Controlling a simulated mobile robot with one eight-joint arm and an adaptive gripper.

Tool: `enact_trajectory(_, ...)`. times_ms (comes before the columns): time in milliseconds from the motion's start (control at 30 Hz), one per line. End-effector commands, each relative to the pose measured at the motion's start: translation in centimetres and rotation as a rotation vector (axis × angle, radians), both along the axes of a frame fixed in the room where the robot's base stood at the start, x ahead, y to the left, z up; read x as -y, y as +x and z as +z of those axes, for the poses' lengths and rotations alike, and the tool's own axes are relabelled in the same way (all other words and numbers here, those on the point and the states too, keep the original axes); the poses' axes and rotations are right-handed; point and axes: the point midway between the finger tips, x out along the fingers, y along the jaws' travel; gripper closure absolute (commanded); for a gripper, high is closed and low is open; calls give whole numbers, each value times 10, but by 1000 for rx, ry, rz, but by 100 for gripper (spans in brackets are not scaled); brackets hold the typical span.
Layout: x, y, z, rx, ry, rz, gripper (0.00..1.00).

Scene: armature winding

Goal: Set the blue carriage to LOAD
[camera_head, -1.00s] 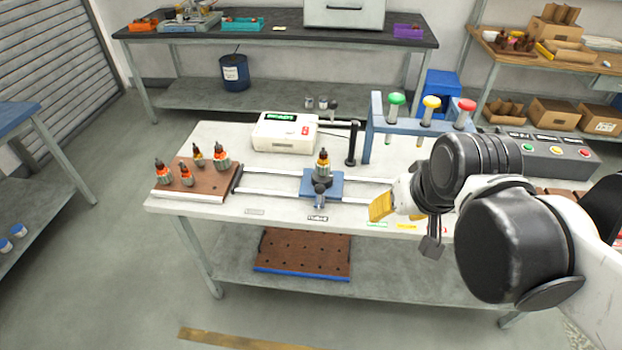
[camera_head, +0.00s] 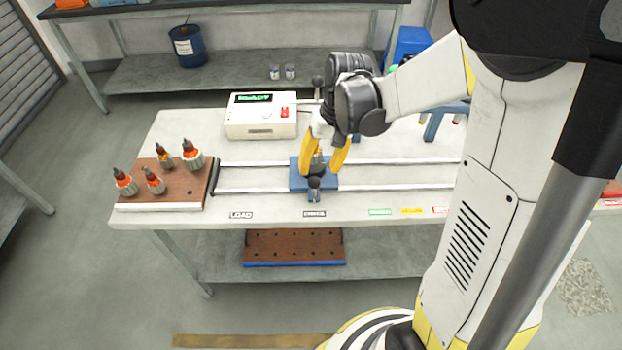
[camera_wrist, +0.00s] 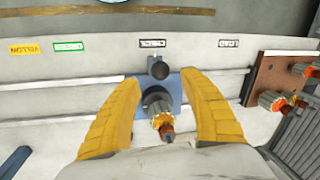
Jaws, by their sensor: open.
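The blue carriage (camera_head: 297,181) sits on two pale rails (camera_head: 250,189), level with the middle label, which seems to read CHECK (camera_head: 314,214). The LOAD label (camera_head: 241,215) is to its left on the table's front edge. A dark round knob (camera_head: 314,183) stands at the carriage's front. An armature (camera_wrist: 160,116) with an orange and dark top stands on the carriage. My gripper (camera_head: 326,165) is above the carriage with yellow fingers spread. In the wrist view its fingers (camera_wrist: 163,108) are on either side of the armature, with gaps; contact with the carriage cannot be told.
A brown board (camera_head: 170,186) with several armatures stands at the rails' left end. A white tester box (camera_head: 260,120) with a green display is behind the rails. A blue frame (camera_head: 436,124) is to the right, partly hidden by my arm. The rails between carriage and board are clear.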

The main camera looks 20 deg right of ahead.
Motion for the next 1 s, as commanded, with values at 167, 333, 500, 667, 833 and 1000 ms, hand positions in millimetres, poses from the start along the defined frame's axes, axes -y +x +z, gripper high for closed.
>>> enact_trajectory(167, -7, 1, -37, 1, 0, 1, 49)
enact_trajectory(333, -11, 1, -54, 1, 0, 0, 49)
enact_trajectory(500, -12, 2, -58, 1, 0, 0, 49)
enact_trajectory(667, -12, 1, -58, 1, 0, 0, 49)
enact_trajectory(833, -12, 1, -58, 1, 0, 0, 90)
enact_trajectory(1000, -12, 2, -58, 1, 0, 0, 100)
